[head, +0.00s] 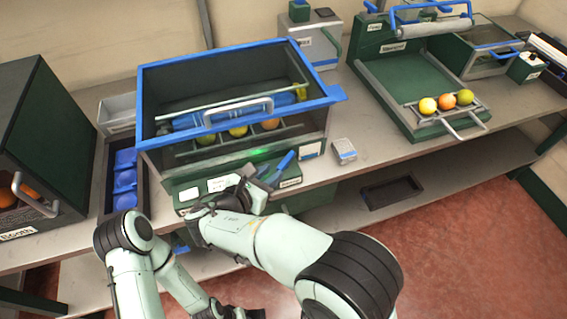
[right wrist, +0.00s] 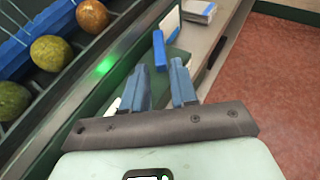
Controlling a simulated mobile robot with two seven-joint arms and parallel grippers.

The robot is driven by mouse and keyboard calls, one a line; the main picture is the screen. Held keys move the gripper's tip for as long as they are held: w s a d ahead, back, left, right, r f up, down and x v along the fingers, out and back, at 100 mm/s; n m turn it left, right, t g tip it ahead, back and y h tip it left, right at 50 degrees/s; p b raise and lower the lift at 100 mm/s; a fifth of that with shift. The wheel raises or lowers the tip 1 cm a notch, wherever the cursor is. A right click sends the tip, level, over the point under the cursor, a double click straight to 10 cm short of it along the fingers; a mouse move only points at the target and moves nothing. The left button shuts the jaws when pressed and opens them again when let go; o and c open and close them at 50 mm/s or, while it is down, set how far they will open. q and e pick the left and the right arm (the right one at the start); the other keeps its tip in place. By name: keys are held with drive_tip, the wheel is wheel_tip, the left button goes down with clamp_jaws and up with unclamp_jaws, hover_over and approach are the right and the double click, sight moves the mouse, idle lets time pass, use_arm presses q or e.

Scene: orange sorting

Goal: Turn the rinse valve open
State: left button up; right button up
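The rinse station is a blue-rimmed box (head: 180,78) with a clear front on the bench. A blue lever (head: 284,160), which looks like the rinse valve, stands tilted on the green panel (head: 290,179) below its front. My right gripper (head: 262,176) is just left of and below the lever. In the right wrist view, the fingers of my right gripper (right wrist: 160,88) are apart, and the blue lever (right wrist: 159,50) shows beyond the gap between them; I cannot tell whether they touch it. My left arm hangs low at the front; its gripper is not clear.
Oranges and yellow-green fruit (head: 238,131) lie inside the box. A green light (head: 258,152) glows on its front. A small white-topped block (head: 344,150) sits right of the lever. A dark tray (head: 125,180) with blue cups is left. A green tray station (head: 420,85) holds three fruits.

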sight(281, 166)
drive_tip(key=x, duration=0.6)
drive_tip(key=shift+w+d+f, duration=0.15)
drive_tip(key=shift+w+d, duration=0.1)
drive_tip(key=shift+w, duration=0.05)
clamp_jaws()
